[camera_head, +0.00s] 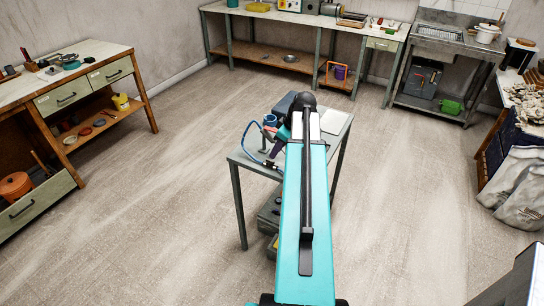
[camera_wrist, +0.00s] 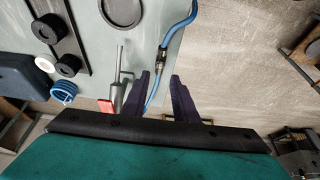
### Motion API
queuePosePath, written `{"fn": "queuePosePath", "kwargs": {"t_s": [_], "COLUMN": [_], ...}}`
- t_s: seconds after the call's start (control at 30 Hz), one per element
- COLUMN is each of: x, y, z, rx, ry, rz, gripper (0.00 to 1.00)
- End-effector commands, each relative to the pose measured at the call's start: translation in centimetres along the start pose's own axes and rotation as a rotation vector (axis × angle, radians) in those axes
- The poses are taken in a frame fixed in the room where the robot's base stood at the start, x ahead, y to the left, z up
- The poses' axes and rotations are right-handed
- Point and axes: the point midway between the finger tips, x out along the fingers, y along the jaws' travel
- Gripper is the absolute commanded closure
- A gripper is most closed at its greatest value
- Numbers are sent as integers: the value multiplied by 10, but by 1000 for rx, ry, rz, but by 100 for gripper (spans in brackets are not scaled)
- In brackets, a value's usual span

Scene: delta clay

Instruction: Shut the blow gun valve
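A blue hose (camera_wrist: 181,24) runs over the grey table top. It also shows on the small table in the head view (camera_head: 246,146). A dark metal inline fitting (camera_wrist: 162,56), which looks like the valve, sits on the hose; its lever position is too small to tell. A grey tool with a thin rod and a red part (camera_wrist: 105,105), perhaps the blow gun, lies left of the fingers. My gripper (camera_wrist: 159,75) is open, its dark fingers apart on either side of the hose below the fitting. I cannot tell whether they touch it. In the head view my arm hides much of this.
The small grey table (camera_head: 244,160) has narrow free room. In the wrist view, black discs (camera_wrist: 48,30), a white ring (camera_wrist: 45,65) and a blue coil (camera_wrist: 64,92) lie to the left. Open floor surrounds the table; a wooden bench (camera_head: 100,55) stands left.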

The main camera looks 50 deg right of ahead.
Motion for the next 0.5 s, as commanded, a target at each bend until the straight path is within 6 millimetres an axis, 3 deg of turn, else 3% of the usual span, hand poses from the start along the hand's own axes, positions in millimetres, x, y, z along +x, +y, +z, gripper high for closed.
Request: {"fn": "queuePosePath", "kwargs": {"t_s": [0.5], "x": [46], "y": [0], "z": [-1], "rx": [0], "ry": [0], "rz": [-1], "gripper": [74]}}
